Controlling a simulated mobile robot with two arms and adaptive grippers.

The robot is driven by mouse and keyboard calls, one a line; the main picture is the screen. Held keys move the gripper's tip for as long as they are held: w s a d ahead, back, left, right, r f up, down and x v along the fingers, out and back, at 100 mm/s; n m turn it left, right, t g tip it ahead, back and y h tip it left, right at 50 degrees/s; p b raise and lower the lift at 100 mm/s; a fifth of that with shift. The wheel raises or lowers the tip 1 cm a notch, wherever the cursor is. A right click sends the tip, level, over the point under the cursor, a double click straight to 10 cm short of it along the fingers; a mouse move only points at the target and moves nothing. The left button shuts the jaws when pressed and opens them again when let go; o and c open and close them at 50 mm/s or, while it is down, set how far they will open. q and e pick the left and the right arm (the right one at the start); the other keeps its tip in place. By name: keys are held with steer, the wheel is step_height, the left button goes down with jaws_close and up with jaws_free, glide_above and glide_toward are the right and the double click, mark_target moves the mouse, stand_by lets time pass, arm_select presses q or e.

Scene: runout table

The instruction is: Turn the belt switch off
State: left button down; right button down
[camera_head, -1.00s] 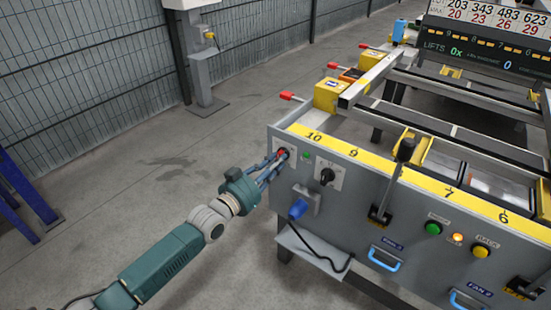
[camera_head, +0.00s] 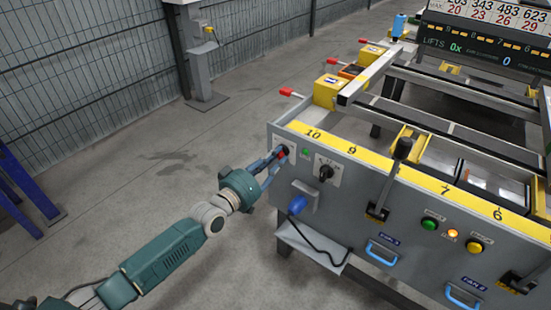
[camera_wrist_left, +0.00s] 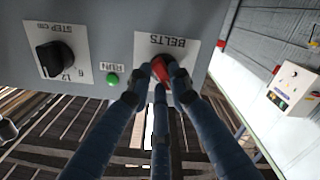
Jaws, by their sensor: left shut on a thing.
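The belt switch (camera_wrist_left: 160,69) is a red knob on a white plate marked BELTS, seen upside down in the left wrist view. In the head view the switch (camera_head: 282,154) is at the left end of the grey panel, partly covered by my fingers. My left gripper (camera_wrist_left: 161,75) has its blue fingers closed around the red knob; in the head view the gripper (camera_head: 278,157) reaches the panel from the left. The knob looks tilted in the wrist view. A green RUN lamp (camera_wrist_left: 112,78) sits beside the plate. My right gripper is not in view.
A black STEP knob (camera_head: 326,173) is right of the switch, with a blue plug (camera_head: 297,205) below it. A black lever (camera_head: 402,150) rises in front of the panel. Open floor (camera_head: 130,200) lies left of the table.

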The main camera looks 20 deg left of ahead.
arm_select(q)
steer(key=shift+f+n, duration=0.1)
steer(key=shift+n, duration=0.5)
steer(key=c, duration=1.6)
jaws_free()
steer(key=shift+o, duration=0.2)
steer(key=shift+s, duration=0.1)
steer(key=v, duration=1.2)
